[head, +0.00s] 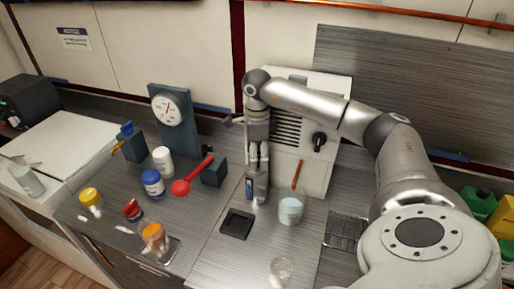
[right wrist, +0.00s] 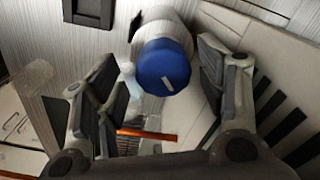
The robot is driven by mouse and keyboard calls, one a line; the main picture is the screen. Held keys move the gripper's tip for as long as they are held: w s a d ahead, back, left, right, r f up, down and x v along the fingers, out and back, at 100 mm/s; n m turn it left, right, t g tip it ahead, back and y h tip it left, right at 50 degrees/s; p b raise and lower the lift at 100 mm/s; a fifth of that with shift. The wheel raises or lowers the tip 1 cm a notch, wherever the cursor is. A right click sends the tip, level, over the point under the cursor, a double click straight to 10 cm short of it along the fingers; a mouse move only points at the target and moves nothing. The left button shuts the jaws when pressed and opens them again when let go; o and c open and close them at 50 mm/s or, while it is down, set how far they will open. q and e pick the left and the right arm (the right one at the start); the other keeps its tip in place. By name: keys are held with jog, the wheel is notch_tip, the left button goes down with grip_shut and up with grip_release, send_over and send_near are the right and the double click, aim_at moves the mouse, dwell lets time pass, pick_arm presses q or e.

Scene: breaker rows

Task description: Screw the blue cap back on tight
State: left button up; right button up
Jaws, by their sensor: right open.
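The blue cap (right wrist: 163,68) sits on the top end of a pale cylindrical bottle (right wrist: 158,18) in the right wrist view. The cap has a small white mark; I cannot tell how tight it is. My right gripper (right wrist: 158,95) is open, with one finger on each side of the cap and gaps visible. In the head view the right gripper (head: 258,162) points down at the middle of the counter, above a grey upright shape (head: 258,190) with a blue patch. The cap is not clear there. My left gripper is not in view.
A machine (head: 305,140) stands behind. A clear glass (head: 281,270) is in front.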

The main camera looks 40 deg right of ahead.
jog(key=n, duration=0.5)
jog(key=shift+w+d+f+n+b, duration=0.1)
jog(key=shift+w+f+n+b, duration=0.1)
jog(key=shift+w+n+b, duration=0.1)
jog(key=shift+s+n, duration=0.15)
jog(key=shift+n, duration=0.65)
jog(key=c, duration=1.2)
jog(key=shift+m+p, duration=0.35)
jog(key=shift+m, duration=1.85)
jog(key=o, duration=1)
